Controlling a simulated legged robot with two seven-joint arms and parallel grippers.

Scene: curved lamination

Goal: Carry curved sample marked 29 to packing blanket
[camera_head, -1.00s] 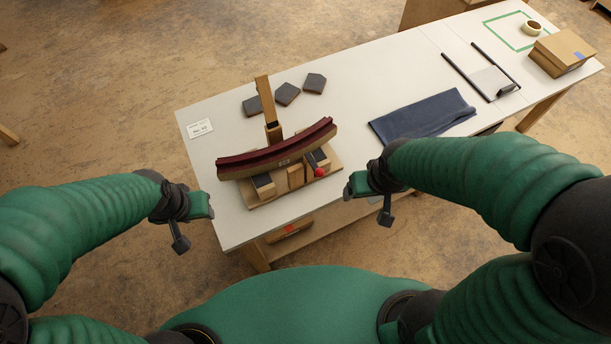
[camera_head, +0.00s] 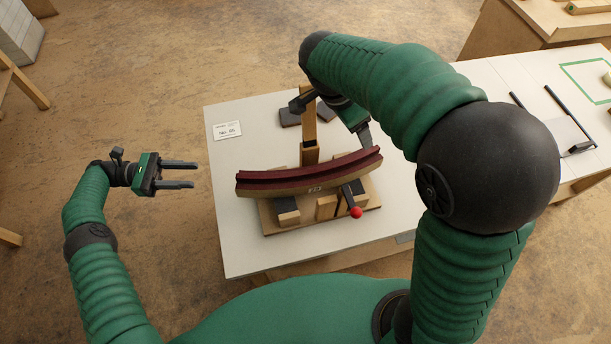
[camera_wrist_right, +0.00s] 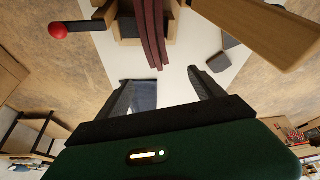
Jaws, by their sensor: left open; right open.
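The curved sample (camera_head: 310,174), dark red over tan, rests bowed on a wooden fixture (camera_head: 272,232); the mark on its front is too small to read. My left gripper (camera_head: 194,175) is open and empty off the table's left edge, apart from the sample. My right gripper is open behind the sample's right end, one finger showing in the head view (camera_head: 365,137). In the right wrist view its two fingers (camera_wrist_right: 160,76) are spread, with the sample's end (camera_wrist_right: 154,40) just beyond and between them. The dark blue packing blanket (camera_wrist_right: 143,95) shows there; my right arm hides it in the head view.
A wooden post (camera_head: 309,130) stands behind the sample. A red-knobbed lever (camera_head: 356,212) is at the fixture's front right. A white card (camera_head: 227,130) and dark pads (camera_head: 290,117) lie at the back. The table's left part (camera_head: 232,190) is clear.

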